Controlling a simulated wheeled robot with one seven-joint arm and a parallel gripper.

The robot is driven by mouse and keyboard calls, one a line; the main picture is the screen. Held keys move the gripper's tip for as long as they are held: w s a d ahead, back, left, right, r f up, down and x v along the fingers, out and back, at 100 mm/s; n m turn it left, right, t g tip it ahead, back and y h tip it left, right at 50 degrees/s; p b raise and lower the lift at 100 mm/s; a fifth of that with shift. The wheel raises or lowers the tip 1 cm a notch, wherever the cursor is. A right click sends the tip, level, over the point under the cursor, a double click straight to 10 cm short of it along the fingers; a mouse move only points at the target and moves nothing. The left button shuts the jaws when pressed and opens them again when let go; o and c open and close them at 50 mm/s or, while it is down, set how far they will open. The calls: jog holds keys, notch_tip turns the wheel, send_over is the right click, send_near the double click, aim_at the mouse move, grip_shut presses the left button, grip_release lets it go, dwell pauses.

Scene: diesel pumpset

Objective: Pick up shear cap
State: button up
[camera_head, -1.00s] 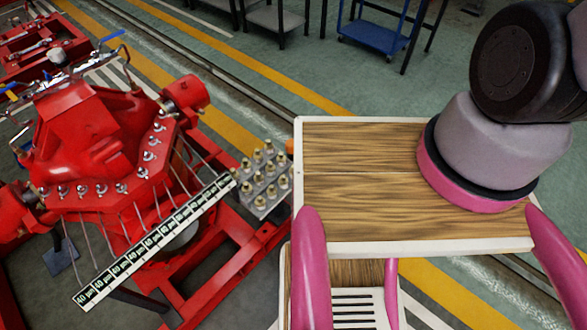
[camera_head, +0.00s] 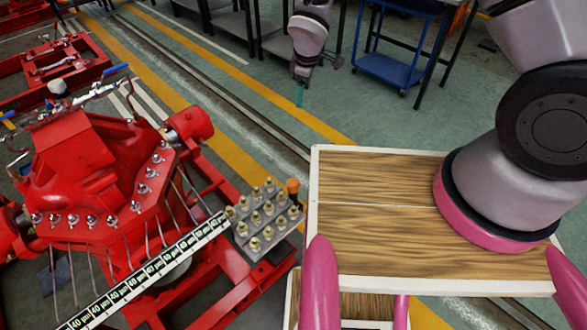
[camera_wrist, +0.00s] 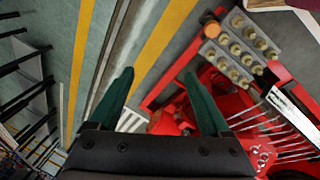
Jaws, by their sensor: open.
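No part is clearly marked as the shear cap, and I cannot tell which piece it is. A small orange cap (camera_head: 292,186) stands at the back right corner of a grey block (camera_head: 282,238) with several brass-topped fittings. In the wrist view the orange cap (camera_wrist: 211,28) and the fittings (camera_wrist: 240,50) lie at the upper right, beyond the right finger. My gripper (camera_head: 299,95) hangs above the floor behind the block, apart from it. In the wrist view its green fingers (camera_wrist: 161,95) are spread, with nothing between them.
A red pumpset (camera_head: 85,165) with thin pipes and a "40 µm" label strip (camera_head: 150,275) stands left of the block. My wooden-topped base is at the right. Dark tables and a blue cart (camera_head: 400,70) stand at the back. The floor behind the block is clear.

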jog(key=s+a+f+n+g, duration=0.1)
jog(key=s+a+f+n, duration=0.15)
jog(key=s+f, duration=0.45)
jog(key=s+a+f+n+g, duration=0.1)
jog(key=s+f+n, duration=0.2)
jog(key=f, duration=0.7)
jog(key=n+g, duration=0.1)
jog(key=n, duration=0.2)
send_over(293, 207)
notch_tip(293, 207, down, 10)
jog(key=shift+n+h, duration=0.25)
jog(key=shift+h, duration=0.05)
jog(key=f, duration=0.5)
jog(key=shift+s+d, duration=0.15)
jog(key=shift+s, duration=0.25)
jog(key=shift+w+f, duration=0.2)
jog(key=shift+f, duration=1.3)
jog(key=shift+w+f, duration=0.15)
jog(key=shift+f, duration=1.35)
grip_shut()
jog(key=shift+r, duration=0.15)
notch_tip(293, 207, up, 10)
jog(key=shift+f, duration=0.1)
